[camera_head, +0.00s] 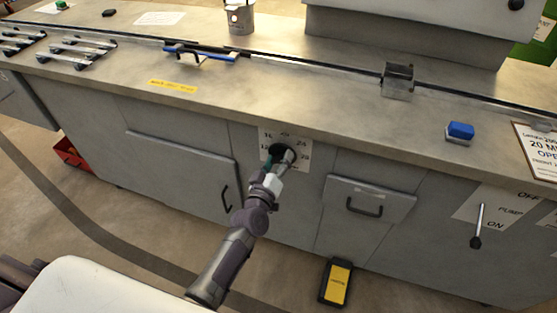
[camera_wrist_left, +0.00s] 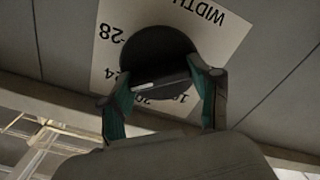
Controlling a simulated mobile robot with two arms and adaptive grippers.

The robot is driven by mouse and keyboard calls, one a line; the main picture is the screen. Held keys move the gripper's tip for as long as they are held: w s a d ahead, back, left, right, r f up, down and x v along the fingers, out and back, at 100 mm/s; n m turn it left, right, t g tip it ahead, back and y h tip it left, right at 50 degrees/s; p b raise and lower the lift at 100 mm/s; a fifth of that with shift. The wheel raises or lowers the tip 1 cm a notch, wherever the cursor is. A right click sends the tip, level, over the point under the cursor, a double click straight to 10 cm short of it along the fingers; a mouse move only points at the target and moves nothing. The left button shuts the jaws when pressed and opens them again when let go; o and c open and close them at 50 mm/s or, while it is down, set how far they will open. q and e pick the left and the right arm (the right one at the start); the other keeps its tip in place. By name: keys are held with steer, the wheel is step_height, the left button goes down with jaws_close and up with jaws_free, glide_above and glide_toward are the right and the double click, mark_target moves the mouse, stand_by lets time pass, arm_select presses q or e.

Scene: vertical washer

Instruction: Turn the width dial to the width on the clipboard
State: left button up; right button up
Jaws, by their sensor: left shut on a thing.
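The black round width dial (camera_head: 274,151) sits on a white number plate (camera_head: 300,139) on the machine's front; 16, 20, 24 and 28 are legible around it. In the left wrist view the dial (camera_wrist_left: 150,50) appears upside down, with a pale line on its grip; I cannot tell which number it points to. My left gripper (camera_head: 280,157) is at the dial, its two teal-lined fingers (camera_wrist_left: 160,88) shut on the dial's grip from both sides. The clipboard (camera_head: 540,152) at the right edge reads "20 M…", partly cut off. My right gripper is not in view.
A blue button (camera_head: 460,131) is on the bench top, and a pump lever (camera_head: 478,225) is on the front at right. Drawer handles (camera_head: 364,208) stick out beside the dial. A yellow-black box (camera_head: 337,282) stands on the floor below.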

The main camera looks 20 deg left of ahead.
arm_select(q)
steer(key=n, duration=0.5)
steer(key=shift+w+a+r+n+b, duration=0.15)
steer(key=shift+r+n+b, duration=0.15)
steer(key=shift+b, duration=0.1)
steer(key=shift+n+b, duration=0.4)
steer(key=shift+n, duration=1.8)
steer(key=o, duration=1)
steer(key=shift+o, duration=0.7)
steer(key=shift+w+f, duration=0.1)
steer(key=shift+f, duration=0.2)
